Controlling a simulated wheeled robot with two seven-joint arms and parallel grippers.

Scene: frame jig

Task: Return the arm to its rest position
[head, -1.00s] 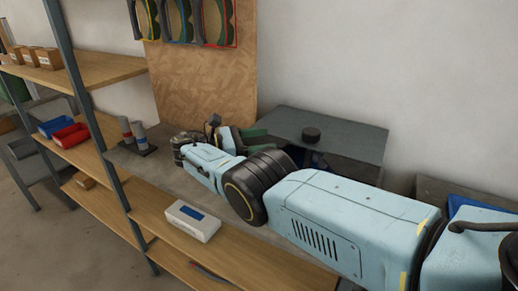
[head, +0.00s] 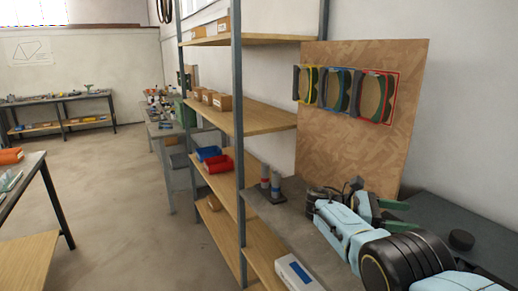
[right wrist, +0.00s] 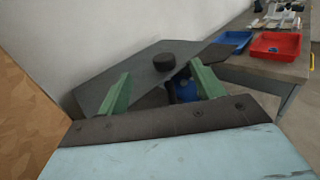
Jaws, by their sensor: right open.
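My right arm comes in from the lower right of the head view, light blue with black joints. Its gripper (head: 395,214) has two green fingers, spread apart with nothing between them. It is above the bench, close to the board's lower edge. In the right wrist view the same gripper (right wrist: 160,72) is open, its fingers standing apart at left and right. A black round puck (head: 461,240) lies on a dark grey surface (head: 435,208) beyond the fingers; it also shows in the right wrist view (right wrist: 164,62). My left gripper is out of view.
A wooden board (head: 345,140) with coloured frames stands behind the gripper. A metal-post shelf (head: 240,120) holds a red bin (head: 218,164) and blue bin (head: 207,153). A white box (head: 297,274) lies near the arm. Open floor (head: 130,210) is at left.

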